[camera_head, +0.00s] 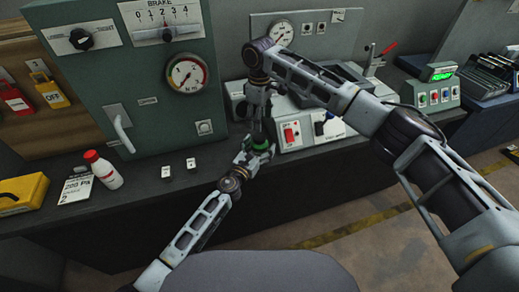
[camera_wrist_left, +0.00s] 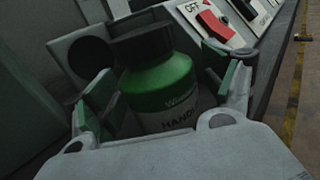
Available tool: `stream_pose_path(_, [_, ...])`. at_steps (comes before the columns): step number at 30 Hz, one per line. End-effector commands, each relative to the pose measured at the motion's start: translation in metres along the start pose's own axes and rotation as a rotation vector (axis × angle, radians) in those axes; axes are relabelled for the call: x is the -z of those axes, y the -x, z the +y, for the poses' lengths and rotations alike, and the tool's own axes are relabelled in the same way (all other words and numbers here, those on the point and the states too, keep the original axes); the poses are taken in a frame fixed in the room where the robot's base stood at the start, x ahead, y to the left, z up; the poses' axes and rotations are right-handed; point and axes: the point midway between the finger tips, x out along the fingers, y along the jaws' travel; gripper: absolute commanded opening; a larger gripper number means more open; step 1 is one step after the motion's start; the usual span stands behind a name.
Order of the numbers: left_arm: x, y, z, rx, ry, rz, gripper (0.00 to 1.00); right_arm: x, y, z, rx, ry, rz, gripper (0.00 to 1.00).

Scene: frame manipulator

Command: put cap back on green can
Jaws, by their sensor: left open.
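The green can (camera_wrist_left: 165,90) stands upright on the bench, with a black cap (camera_wrist_left: 142,45) on top of its neck. Whether the cap is fully seated I cannot tell. In the head view the can (camera_head: 262,146) is mostly hidden by my grippers. My left gripper (camera_head: 254,154) is open, with its fingers on either side of the can; a gap shows in the left wrist view. My right gripper (camera_head: 258,118) points down from above, over the can's top. Its fingertips are too small and dark to tell whether they grip the cap.
A grey control box with a red switch (camera_head: 291,135) stands close behind and right of the can. A green brake cabinet (camera_head: 125,75) fills the left. A white bottle with red cap (camera_head: 104,172) and a yellow case (camera_head: 22,193) stand on the bench at left. The front edge is near.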

Motion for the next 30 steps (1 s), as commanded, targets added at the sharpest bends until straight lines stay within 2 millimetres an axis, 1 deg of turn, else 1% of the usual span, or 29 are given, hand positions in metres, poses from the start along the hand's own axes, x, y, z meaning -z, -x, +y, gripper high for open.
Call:
stream_pose_path(7, [-0.0002, -0.0003, 0.0002, 0.000, 0.000, 0.000, 0.83, 0.0000, 0.0000, 0.0000, 0.000, 0.000, 0.000, 0.61])
stream_pose_path(8, [-0.0002, -0.0003, 0.0002, 0.000, 0.000, 0.000, 0.82, 0.0000, 0.0000, 0.0000, 0.000, 0.000, 0.000, 0.61])
stream_pose_path(27, [-0.0003, -0.0002, 0.0004, 0.000, -0.001, 0.000, 0.00, 0.0000, 0.0000, 0.0000, 0.000, 0.002, 0.000, 0.61])
stream_pose_path(30, [-0.0003, -0.0002, 0.0004, 0.000, -0.001, 0.000, 0.00, 0.0001, 0.0000, -0.0001, 0.000, 0.013, 0.000, 0.61])
